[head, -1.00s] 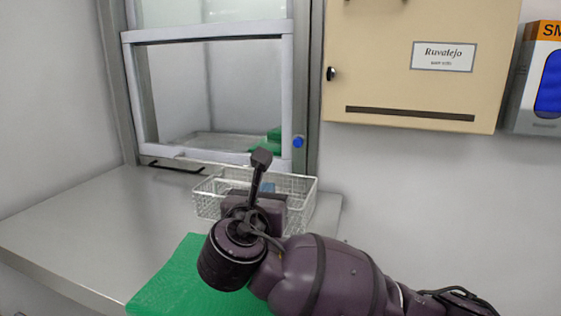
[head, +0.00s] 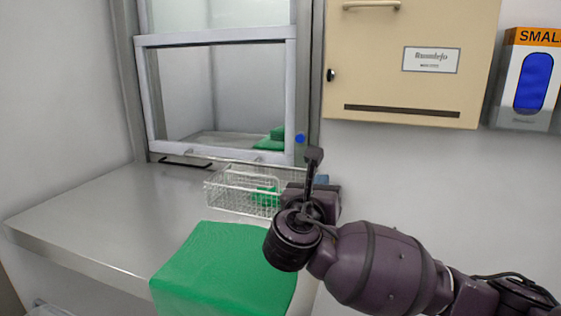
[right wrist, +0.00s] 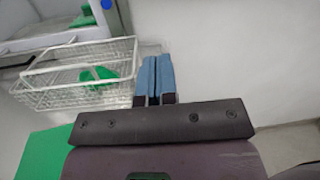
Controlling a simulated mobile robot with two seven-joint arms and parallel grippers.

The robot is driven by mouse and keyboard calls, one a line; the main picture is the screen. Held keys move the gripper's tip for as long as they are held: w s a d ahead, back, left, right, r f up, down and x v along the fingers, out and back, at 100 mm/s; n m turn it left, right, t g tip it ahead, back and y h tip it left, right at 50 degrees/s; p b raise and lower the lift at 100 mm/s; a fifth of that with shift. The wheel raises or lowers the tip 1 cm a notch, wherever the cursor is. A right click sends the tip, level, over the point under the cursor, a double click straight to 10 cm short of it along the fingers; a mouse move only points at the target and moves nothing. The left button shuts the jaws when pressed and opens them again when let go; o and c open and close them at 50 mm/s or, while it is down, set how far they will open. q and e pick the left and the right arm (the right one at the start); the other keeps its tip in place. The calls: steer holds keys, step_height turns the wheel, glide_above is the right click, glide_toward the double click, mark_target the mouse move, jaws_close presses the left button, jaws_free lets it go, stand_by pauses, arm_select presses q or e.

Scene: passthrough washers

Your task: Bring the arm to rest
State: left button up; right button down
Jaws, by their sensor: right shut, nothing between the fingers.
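My right arm (head: 375,265) reaches in from the lower right, with its gripper (head: 322,180) just right of the wire basket in the head view. In the right wrist view the two blue fingers of my right gripper (right wrist: 153,78) lie close together, shut and empty. They point toward the wall beside the basket's right end. My left gripper is in neither view.
The wire basket (head: 222,200) holds a green item (head: 265,196) on the steel counter (head: 110,215). A green block (head: 220,265) is in front. Behind is a framed pass-through window (head: 218,42) with green things inside. A beige cabinet (head: 400,85) and glove box (head: 522,88) hang on the right wall.

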steer(key=w+d+h, duration=0.2)
steer(key=d, duration=0.4)
steer(key=s+d+f+m+g+y, duration=0.2)
steer(key=s+d+f+m, duration=0.15)
steer(key=f, duration=0.65)
steer(key=s+d+f+m+g+y, duration=0.1)
steer(key=s+d+f+m+y, duration=0.25)
steer(key=f, duration=0.65)
steer(key=s+d+f+m+g+y, duration=0.15)
steer(key=d+f+m, duration=0.35)
steer(key=f, duration=0.6)
steer(key=s+d+f+m+g+y, duration=0.1)
steer(key=s+d+f+m, duration=0.35)
steer(key=s, duration=0.35)
steer(key=s+d+f+m, duration=0.4)
steer(key=s+d+m, duration=0.1)
steer(key=s, duration=0.2)
steer(key=s+d+f+m+g+y, duration=0.1)
steer(key=s+d+f+m, duration=0.35)
steer(key=s, duration=0.35)
steer(key=w+a+f+m, duration=0.1)
steer(key=a+m, duration=0.4)
steer(key=a, duration=0.7)
steer(key=shift+m+t, duration=0.3)
steer(key=shift+t, duration=0.05)
steer(key=shift+s, duration=0.1)
